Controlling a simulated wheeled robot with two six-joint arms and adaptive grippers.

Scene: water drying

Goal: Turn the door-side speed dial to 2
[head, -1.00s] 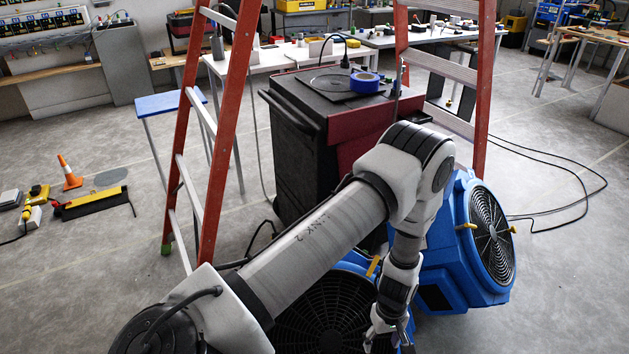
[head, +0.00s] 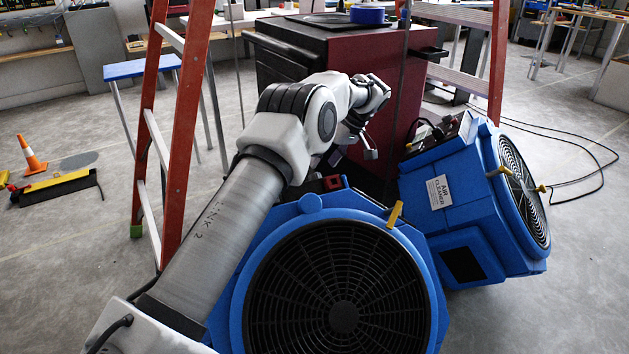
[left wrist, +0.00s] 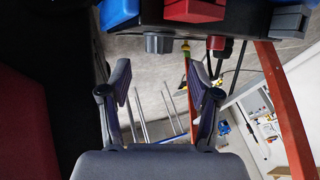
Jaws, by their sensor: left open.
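Two blue air cleaners show in the head view: a front one (head: 232,318) with a large black round grille, and a right one (head: 425,165) labelled AIR CLEANER. My left gripper (head: 354,153) is above and behind the front one, beside the dark red cabinet. In the left wrist view the left gripper (left wrist: 163,100) is open, with nothing between its fingers. Beyond its fingertips, a dark panel edge carries a grey knob (left wrist: 158,43) and a red knob (left wrist: 215,43), both apart from the fingers. I cannot read any dial setting or tell which is door-side. My right gripper is not in view.
The black and dark red cabinet (head: 400,110) stands close behind my left gripper. Orange ladder legs (head: 185,125) rise on the left and right. Black cables (head: 590,165) lie on the floor at right.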

